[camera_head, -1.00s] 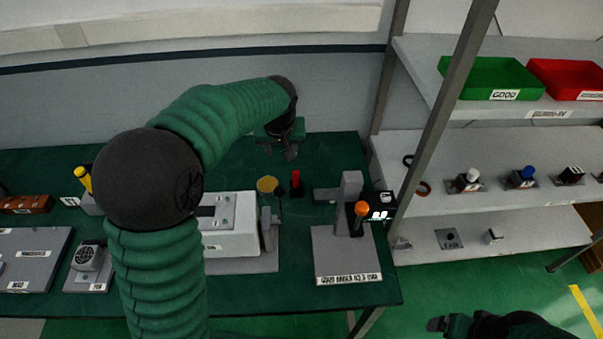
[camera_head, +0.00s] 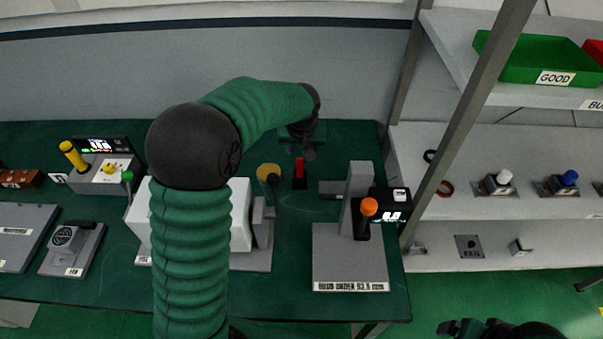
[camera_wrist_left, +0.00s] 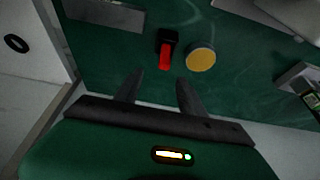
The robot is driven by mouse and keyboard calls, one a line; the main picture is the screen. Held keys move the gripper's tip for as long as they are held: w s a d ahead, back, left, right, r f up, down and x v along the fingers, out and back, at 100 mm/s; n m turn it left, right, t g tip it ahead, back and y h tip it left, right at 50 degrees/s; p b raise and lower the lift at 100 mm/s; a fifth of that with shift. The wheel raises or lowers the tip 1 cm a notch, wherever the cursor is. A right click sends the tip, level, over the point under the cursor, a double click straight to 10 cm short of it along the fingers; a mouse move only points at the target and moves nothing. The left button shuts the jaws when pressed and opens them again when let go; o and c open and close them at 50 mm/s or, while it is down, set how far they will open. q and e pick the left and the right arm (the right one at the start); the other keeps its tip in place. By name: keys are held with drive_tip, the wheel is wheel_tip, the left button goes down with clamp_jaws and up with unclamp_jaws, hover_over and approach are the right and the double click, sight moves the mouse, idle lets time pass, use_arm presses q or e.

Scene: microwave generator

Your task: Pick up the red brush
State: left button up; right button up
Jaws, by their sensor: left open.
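The red brush (camera_head: 299,167) stands on the green table, its lower end in or on a small black base. In the left wrist view the brush (camera_wrist_left: 165,57) and its black base (camera_wrist_left: 168,36) lie just ahead of the fingers. My left gripper (camera_head: 308,155) is behind the brush in the head view, and its fingers look small and dark there. In the left wrist view my left gripper (camera_wrist_left: 157,82) is open and empty, with the brush beyond the fingertips, roughly in line with the gap. My right gripper (camera_head: 448,328) shows partly at the lower right, away from the table.
A round yellow-topped item (camera_head: 268,172) stands close beside the brush; it also shows in the left wrist view (camera_wrist_left: 201,57). A grey station with an orange knob (camera_head: 368,207) is to the right. A white machine (camera_head: 241,215) is to the left. A shelf post (camera_head: 470,110) rises at right.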

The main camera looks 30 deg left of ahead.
sight(300, 163)
use_arm(q)
drive_tip(key=x, duration=1.2)
drive_tip(key=shift+s+a+p, duration=0.25)
drive_tip(key=shift+a+p, duration=0.05)
drive_tip(key=shift+p, duration=0.1)
drive_tip(key=shift+r, duration=0.1)
clamp_jaws()
